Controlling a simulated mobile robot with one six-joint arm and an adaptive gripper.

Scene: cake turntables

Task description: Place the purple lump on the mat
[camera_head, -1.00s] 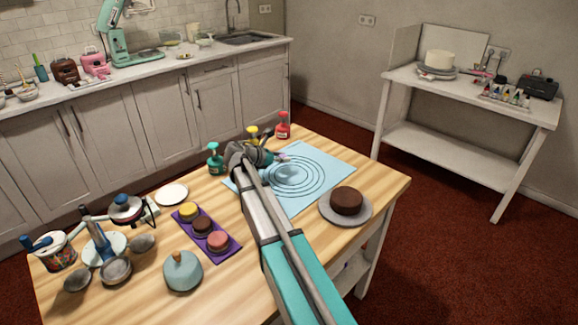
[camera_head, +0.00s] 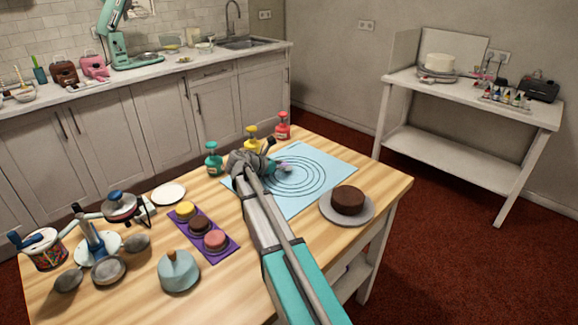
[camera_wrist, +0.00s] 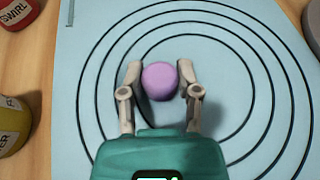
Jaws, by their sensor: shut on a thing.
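The purple lump (camera_wrist: 160,81) is a round ball between my gripper's two fingers in the wrist view. My gripper (camera_wrist: 158,88) is shut on it, over the ringed part of the mat. The mat (camera_head: 325,160) is light blue with dark concentric circles and lies on the wooden table; it also fills most of the wrist view (camera_wrist: 85,30). In the head view my gripper (camera_head: 281,165) is over the mat's left part, and my arm hides some of the mat. I cannot tell whether the lump touches the mat.
Green (camera_head: 213,160), yellow (camera_head: 251,138) and red (camera_head: 283,128) bottles stand along the mat's far left side. A chocolate cake (camera_head: 348,199) on a grey plate is at its near right. A purple tray (camera_head: 222,250) with small cakes lies left of my arm.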

